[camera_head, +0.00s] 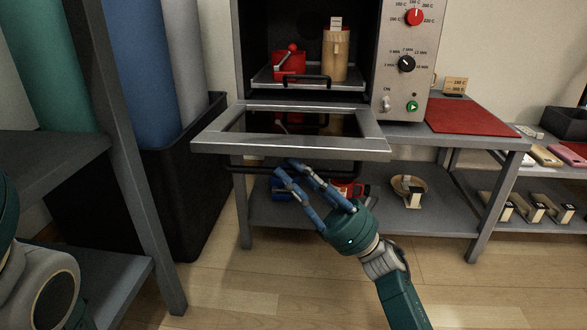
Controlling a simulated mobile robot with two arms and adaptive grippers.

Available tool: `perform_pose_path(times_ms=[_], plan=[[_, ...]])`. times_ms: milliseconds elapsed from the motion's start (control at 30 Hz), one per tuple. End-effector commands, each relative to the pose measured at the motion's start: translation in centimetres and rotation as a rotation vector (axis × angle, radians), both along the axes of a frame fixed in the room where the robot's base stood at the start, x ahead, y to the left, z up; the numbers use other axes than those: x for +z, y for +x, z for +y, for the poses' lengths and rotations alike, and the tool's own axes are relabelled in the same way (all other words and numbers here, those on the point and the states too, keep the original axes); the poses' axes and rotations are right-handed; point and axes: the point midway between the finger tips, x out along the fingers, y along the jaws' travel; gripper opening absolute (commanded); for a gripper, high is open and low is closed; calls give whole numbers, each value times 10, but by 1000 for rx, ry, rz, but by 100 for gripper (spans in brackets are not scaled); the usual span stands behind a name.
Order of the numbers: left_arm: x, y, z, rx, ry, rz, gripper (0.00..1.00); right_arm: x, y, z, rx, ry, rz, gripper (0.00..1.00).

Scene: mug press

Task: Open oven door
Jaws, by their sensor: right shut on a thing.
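The oven (403,82) stands on a grey table, and its grey-framed glass door (372,146) is folded down, about level. The dark door handle (246,170) runs under the door's front edge. My right gripper (286,168) reaches up from the lower right, its blue fingers at the handle and shut on it; the fingers hide part of the grip. Inside the oven, a rack (262,82) carries a red mug press (289,65) and a tan cylinder (335,55). Part of my left arm shows at the left edge; its gripper is out of view.
A red mat (468,116) lies right of the oven. The lower shelf (430,215) holds a wooden bowl (408,188) and red and blue items behind my right gripper. A black bin (195,190) with rolls and a grey shelf post (142,180) stand left. Floor in front is clear.

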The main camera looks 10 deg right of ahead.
Motion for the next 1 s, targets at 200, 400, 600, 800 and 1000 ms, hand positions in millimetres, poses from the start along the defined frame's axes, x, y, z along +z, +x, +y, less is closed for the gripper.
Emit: perform_pose_path(times_ms=[200,400,600,800,1000], plan=[[-1,0,0,0,0,0,0,-1,0,-1,-3,-1,-12,0],[-1,0,0,0,0,1,0,0,0,-1,-2,-1,-13,0],[-1,0,0,0,0,1,0,0,0,-1,-1,-1,-12,39],[-1,2,0,1,-1,5,0,-1,0,-1,0,-2,-11,39],[-1,2,1,1,-2,6,0,-12,-4,-10,-2,-1,-6,39]])
